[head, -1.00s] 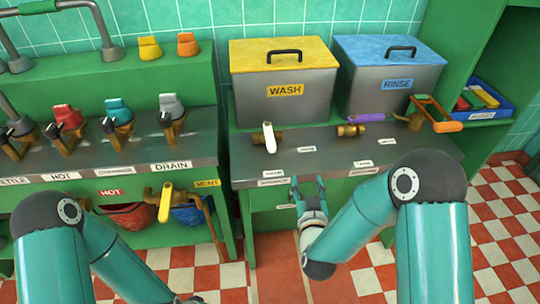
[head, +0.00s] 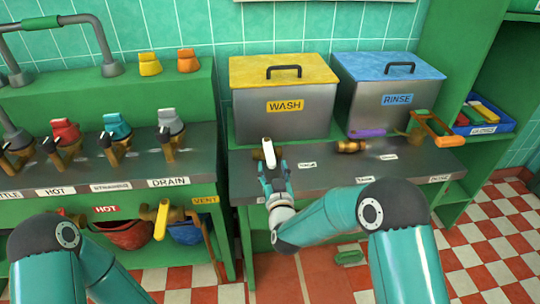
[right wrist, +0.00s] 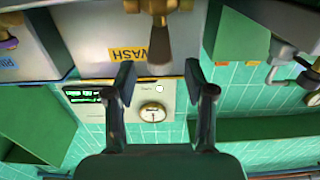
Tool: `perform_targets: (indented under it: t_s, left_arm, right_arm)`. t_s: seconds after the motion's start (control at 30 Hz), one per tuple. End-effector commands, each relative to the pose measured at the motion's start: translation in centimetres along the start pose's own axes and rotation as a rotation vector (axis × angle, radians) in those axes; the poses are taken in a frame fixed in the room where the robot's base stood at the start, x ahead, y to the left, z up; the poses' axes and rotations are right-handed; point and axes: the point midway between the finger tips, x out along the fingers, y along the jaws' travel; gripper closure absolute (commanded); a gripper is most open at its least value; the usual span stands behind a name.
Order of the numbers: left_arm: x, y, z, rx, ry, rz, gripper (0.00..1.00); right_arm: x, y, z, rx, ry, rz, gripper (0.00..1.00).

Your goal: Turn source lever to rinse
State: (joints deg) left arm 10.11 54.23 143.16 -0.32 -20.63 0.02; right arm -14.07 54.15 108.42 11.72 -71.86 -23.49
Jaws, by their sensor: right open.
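A white-handled lever (head: 268,153) stands at the front left of the right-hand bench, below the steel WASH tank (head: 283,118). Its handle points toward me. My right gripper (head: 274,170) is open, just in front of and below the handle. In the right wrist view, which is upside down, a brownish lever arm with a brass fitting (right wrist: 160,42) lies beyond the spread fingertips (right wrist: 160,78), roughly centred between them; I see no contact. The RINSE tank (head: 385,105) with a blue lid stands to the right. My left arm shows at lower left, its gripper out of view.
A brass valve (head: 350,147) and an orange handle (head: 447,140) stand on the bench to the right. A blue tray (head: 500,124) sits on the right shelf. Several colored valves line the left bench. A yellow lever (head: 162,222) hangs below DRAIN.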

Motion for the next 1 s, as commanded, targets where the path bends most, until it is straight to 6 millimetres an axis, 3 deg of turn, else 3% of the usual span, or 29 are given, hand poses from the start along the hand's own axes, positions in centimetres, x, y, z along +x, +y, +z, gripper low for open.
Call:
perform_targets:
  t_s: [0.1, 0.3, 0.73, 0.77, 1.0]
  left_arm:
    - [-0.3, 0.1, 0.0, 0.0, 0.0, 0.0, 0.6]
    - [-0.5, 0.2, 0.0, 0.0, 0.0, 0.0, 0.6]
    - [-0.5, 0.2, 0.0, 0.0, 0.0, 0.0, 0.6]
    - [-0.5, 0.2, 0.0, 0.0, 0.0, 0.0, 0.6]
    - [-0.5, 0.2, 0.0, 0.0, 0.0, 0.0, 0.6]
  right_arm:
    - [2.1, 0.0, 0.0, 0.0, 0.001, 0.0, 0.46]
    - [4.4, 0.0, 0.0, 0.0, 0.001, 0.0, 0.46]
    - [5.3, -0.1, 0.1, 0.0, -0.001, -0.001, 0.46]
    - [5.3, -0.1, 0.1, 0.0, -0.001, -0.001, 0.47]
    - [5.3, -0.1, 0.0, 0.0, -0.001, -0.001, 0.88]
